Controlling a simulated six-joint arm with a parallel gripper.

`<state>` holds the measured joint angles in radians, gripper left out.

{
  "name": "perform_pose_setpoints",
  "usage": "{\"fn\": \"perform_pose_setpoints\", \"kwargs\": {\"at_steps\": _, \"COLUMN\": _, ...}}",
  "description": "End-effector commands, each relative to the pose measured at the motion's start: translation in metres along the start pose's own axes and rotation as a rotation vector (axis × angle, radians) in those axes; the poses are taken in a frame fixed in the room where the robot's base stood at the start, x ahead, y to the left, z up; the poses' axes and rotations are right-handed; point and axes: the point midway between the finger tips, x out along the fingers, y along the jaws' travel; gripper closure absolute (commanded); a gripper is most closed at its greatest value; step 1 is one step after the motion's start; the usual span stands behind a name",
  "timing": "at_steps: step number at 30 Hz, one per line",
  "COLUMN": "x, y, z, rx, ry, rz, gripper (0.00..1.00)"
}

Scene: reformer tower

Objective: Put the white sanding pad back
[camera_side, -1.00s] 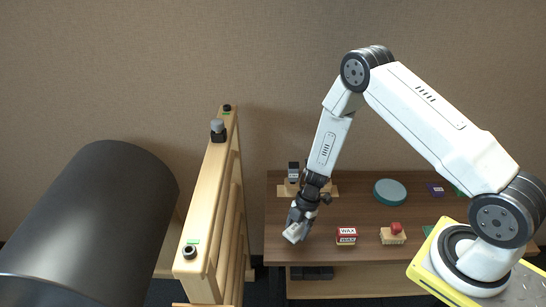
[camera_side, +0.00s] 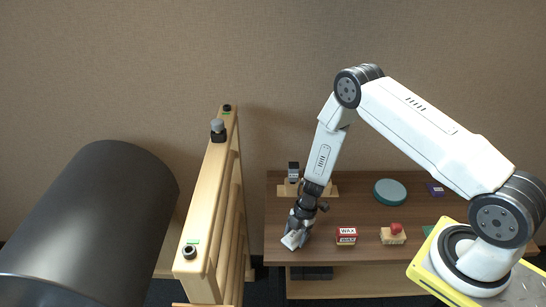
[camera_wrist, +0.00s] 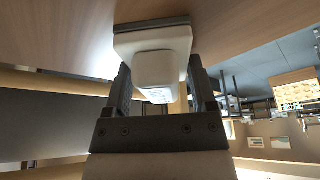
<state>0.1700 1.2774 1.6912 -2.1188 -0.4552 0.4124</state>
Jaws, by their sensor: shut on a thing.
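The white sanding pad (camera_side: 291,241) is a white block with a thin grey layer on one face. My gripper (camera_side: 296,231) is shut on it at the left front corner of the brown table (camera_side: 322,218). In the wrist view, the pad (camera_wrist: 158,55) sits between the two dark fingers of my gripper (camera_wrist: 160,72), and its grey side faces the wood surface. The pad is at or very close to the tabletop; I cannot tell whether it touches.
A red and white wax box (camera_side: 346,236) stands just right of the pad. Beyond it are a wooden block with a red knob (camera_side: 392,234) and a teal disc (camera_side: 390,191). A wooden frame (camera_side: 209,210) rises at left.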

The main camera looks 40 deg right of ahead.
Motion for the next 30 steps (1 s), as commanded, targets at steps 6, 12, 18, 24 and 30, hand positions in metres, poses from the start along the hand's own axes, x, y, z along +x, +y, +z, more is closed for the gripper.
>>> {"fn": "perform_pose_setpoints", "kwargs": {"at_steps": 6, "x": 0.0, "y": 0.0, "z": 0.0, "rx": 0.0, "ry": 0.0, "rz": 0.0, "gripper": 0.0}}
{"fn": "perform_pose_setpoints", "kwargs": {"at_steps": 12, "x": -0.001, "y": 0.0, "z": 0.0, "rx": 0.0, "ry": 0.0, "rz": 0.001, "gripper": 0.0}}
{"fn": "perform_pose_setpoints", "kwargs": {"at_steps": 18, "x": -0.008, "y": 0.001, "z": -0.001, "rx": -0.001, "ry": 0.0, "rz": 0.001, "gripper": 0.0}}
{"fn": "perform_pose_setpoints", "kwargs": {"at_steps": 24, "x": -0.027, "y": 0.001, "z": -0.001, "rx": 0.0, "ry": 0.0, "rz": 0.003, "gripper": 0.0}}
{"fn": "perform_pose_setpoints", "kwargs": {"at_steps": 30, "x": -0.052, "y": 0.001, "z": -0.001, "rx": 0.0, "ry": 0.0, "rz": 0.004, "gripper": 0.0}}
